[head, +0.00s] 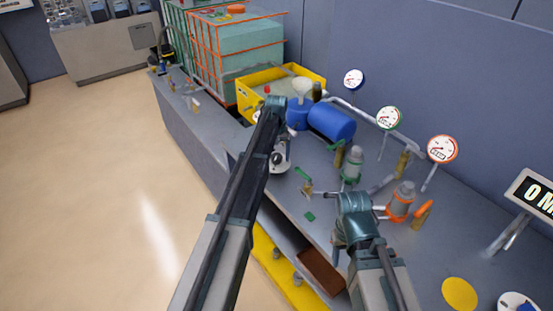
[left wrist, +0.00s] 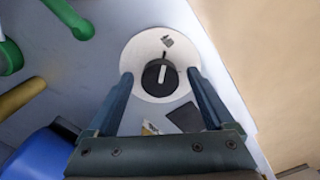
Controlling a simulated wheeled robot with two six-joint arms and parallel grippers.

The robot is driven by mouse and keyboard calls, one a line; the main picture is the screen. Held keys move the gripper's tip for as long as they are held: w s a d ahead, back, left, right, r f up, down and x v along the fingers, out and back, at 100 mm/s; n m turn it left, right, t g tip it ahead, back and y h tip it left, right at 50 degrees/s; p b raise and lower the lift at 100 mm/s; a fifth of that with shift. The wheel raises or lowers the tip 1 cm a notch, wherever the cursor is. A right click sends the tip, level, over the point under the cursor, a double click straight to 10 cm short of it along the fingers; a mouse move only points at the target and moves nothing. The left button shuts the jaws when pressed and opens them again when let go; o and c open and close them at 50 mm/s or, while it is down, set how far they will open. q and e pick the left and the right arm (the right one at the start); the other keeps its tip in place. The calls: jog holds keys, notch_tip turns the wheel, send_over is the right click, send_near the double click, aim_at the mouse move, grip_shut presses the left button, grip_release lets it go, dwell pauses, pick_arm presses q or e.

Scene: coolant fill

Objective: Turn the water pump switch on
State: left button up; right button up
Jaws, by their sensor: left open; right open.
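The water pump switch is a black round knob (left wrist: 161,77) with a white pointer line on a white round plate (left wrist: 147,53). The plate also shows in the head view (head: 279,167), partly hidden by my left arm. In the left wrist view the pointer line runs nearly straight up the picture. My left gripper (left wrist: 161,78) is open, with one finger on each side of the knob and gaps between. Whether the fingertips are down at knob height is hard to tell. My right gripper (head: 340,244) hangs over the front of the bench, away from the switch.
A blue pump (head: 331,122) stands on the grey bench close to the switch. Valves with green (head: 303,173) and orange (head: 400,204) parts stand to the right. A yellow tray (head: 247,93) and a caged tank (head: 240,45) are behind. The floor at left is clear.

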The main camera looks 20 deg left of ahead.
pick_arm(q)
jog(key=c, duration=1.4)
jog(key=shift+o, duration=0.2)
jog(key=shift+m, duration=0.3)
jog(key=m, duration=1.1)
jog(key=shift+a+m, duration=0.1)
jog(key=shift+m, duration=2)
